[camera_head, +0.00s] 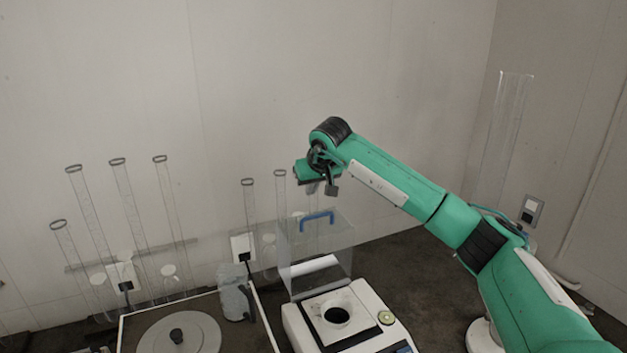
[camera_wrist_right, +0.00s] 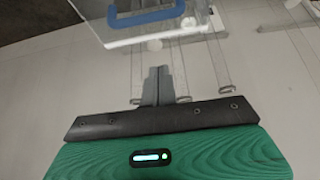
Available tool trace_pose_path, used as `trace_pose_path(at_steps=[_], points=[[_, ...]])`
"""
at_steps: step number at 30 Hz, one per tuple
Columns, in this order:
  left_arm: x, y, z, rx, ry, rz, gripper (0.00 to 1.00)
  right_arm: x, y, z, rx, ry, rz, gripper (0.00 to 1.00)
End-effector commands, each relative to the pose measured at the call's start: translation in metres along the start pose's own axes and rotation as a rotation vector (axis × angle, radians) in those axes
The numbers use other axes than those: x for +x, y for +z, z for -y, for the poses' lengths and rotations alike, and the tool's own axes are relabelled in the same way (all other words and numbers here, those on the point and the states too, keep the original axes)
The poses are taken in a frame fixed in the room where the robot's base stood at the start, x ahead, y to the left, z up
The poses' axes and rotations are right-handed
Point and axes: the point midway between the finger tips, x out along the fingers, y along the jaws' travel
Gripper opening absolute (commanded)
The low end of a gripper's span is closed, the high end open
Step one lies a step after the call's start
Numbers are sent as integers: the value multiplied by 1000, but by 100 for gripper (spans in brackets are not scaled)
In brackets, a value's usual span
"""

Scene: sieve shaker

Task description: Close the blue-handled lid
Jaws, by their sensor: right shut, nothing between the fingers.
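The clear lid (camera_head: 338,262) with its blue handle (camera_head: 317,217) stands raised at the back of the white machine (camera_head: 372,308). The round dark opening (camera_head: 336,315) in the machine's top is uncovered. My right gripper (camera_head: 331,189) is above the lid, near the blue handle but not holding it. In the right wrist view the fingers (camera_wrist_right: 158,72) are together and empty. The blue handle (camera_wrist_right: 147,16) and part of the clear lid (camera_wrist_right: 125,35) show past the fingertips, at the top of that view. My left gripper is not in view.
A tray (camera_head: 257,312) with a round grey lid (camera_head: 180,334) and a clear jug (camera_head: 234,302) stand left of the machine. Several clear tubes (camera_head: 128,200) line the back wall, and one large clear tube (camera_head: 500,140) stands at the right. Dark bench top (camera_head: 425,280) is free right of the machine.

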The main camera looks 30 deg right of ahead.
Motion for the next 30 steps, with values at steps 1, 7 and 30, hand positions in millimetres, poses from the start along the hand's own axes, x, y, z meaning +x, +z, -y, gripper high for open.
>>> trace_pose_path(at_steps=[1, 7, 30], points=[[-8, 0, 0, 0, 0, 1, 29, 9, -1, 1, 1, -2, 5, 0], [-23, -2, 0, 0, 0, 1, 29, 48, -1, 1, 3, -3, 4, 0], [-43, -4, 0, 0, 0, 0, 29, 41, 38, 1, 1, -3, -1, 0]])
